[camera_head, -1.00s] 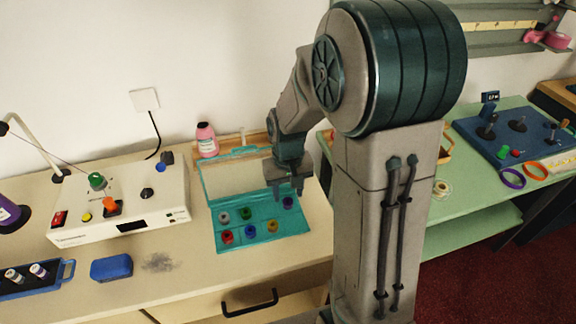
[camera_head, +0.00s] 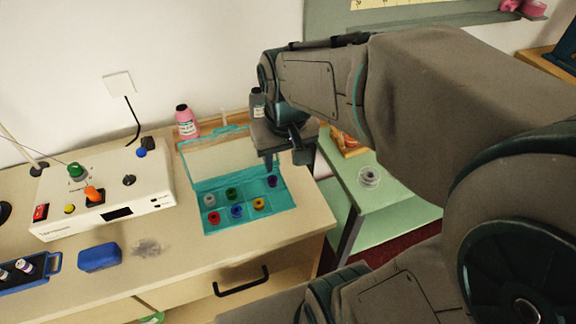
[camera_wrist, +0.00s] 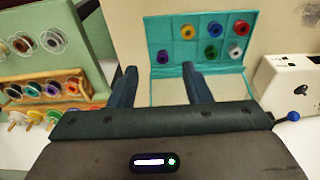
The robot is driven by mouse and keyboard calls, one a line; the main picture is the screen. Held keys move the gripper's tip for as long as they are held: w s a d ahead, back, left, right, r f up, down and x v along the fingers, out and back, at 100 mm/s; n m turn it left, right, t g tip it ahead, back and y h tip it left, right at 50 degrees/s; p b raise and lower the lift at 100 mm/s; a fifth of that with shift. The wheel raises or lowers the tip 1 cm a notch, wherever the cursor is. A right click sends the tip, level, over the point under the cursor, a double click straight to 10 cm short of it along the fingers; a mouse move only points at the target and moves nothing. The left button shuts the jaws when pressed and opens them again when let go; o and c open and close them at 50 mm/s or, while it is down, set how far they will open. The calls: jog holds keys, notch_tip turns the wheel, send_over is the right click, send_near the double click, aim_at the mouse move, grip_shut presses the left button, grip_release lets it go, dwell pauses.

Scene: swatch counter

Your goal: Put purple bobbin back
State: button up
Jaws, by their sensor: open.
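The purple bobbin (camera_head: 272,181) sits at the back right of the open teal case (camera_head: 285,201). In the wrist view the purple bobbin (camera_wrist: 163,57) shows just past the gap between my fingertips, in the case (camera_wrist: 153,24). My gripper (camera_head: 284,160) is open and empty, above and slightly right of the bobbin, apart from it. The wrist view also shows my open gripper (camera_wrist: 159,72). Grey (camera_head: 209,200), green (camera_head: 231,193), red (camera_head: 213,217), blue (camera_head: 236,211) and yellow (camera_head: 259,203) bobbins share the case.
A pink bottle (camera_head: 187,124) stands behind the case. A white control box (camera_head: 105,190) and a blue block (camera_head: 99,257) are to the left. In the wrist view a wooden rack (camera_wrist: 75,76) with several bobbins stands at left on the green table. Counter in front of the case is clear.

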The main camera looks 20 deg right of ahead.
jog(key=shift+t, duration=0.6)
jog(key=s, duration=0.5)
jog(key=shift+s+f, duration=0.2)
jog(key=shift+s, duration=0.05)
jog(key=shift+c, duration=1.4)
